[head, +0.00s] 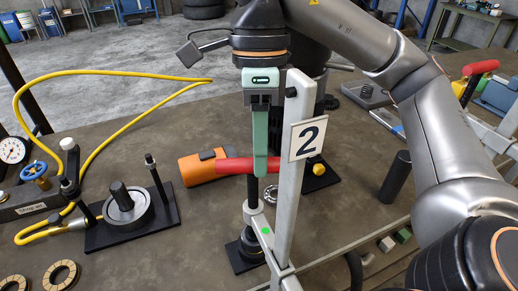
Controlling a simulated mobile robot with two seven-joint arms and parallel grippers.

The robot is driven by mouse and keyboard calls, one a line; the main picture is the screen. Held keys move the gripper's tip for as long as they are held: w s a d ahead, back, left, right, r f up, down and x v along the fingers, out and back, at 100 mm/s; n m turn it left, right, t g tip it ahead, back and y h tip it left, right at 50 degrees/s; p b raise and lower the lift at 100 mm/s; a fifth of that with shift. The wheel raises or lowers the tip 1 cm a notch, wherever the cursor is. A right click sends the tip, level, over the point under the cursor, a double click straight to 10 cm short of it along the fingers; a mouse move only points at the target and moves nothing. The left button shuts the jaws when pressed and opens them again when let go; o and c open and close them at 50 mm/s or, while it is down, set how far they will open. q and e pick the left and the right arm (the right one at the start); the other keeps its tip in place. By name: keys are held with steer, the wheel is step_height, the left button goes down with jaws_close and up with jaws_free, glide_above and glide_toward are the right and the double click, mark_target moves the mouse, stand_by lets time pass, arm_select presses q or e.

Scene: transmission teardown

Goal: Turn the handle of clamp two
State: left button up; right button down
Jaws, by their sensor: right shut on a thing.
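The right gripper (261,168) points straight down at the middle of the view, with its pale green fingers shut on the red handle (232,166) of clamp two. The handle lies about level and runs left to right; the fingers cover part of it. Clamp two has an upright pale grey post (289,200) with a white plate marked 2 (308,138), just right of the fingers. A black rod below the handle goes down to a dark round part on a black base (243,262). My left gripper does not show.
An orange tool (200,167) lies behind the handle's left end. On the left are a black fixture plate (104,237) with upright rods, a yellow hose (130,74) and a pressure gauge (12,151). Another red handle (481,67) stands far right. My right arm fills the right side.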

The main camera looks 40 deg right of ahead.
steer(key=shift+r+m, duration=0.15)
steer(key=shift+m, duration=0.55)
steer(key=c, duration=0.7)
jaws_free()
steer(key=shift+w+d+r+p, duration=0.2)
steer(key=shift+w+d+r, duration=0.1)
steer(key=shift+r, duration=1.7)
steer(key=shift+w+d+r+p, duration=0.15)
steer(key=shift+w+d+r, duration=0.1)
steer(key=shift+r, duration=1.8)
steer(key=shift+w+d+r+p, duration=0.2)
steer(key=shift+w+d+r, duration=0.1)
steer(key=shift+r, duration=1.7)
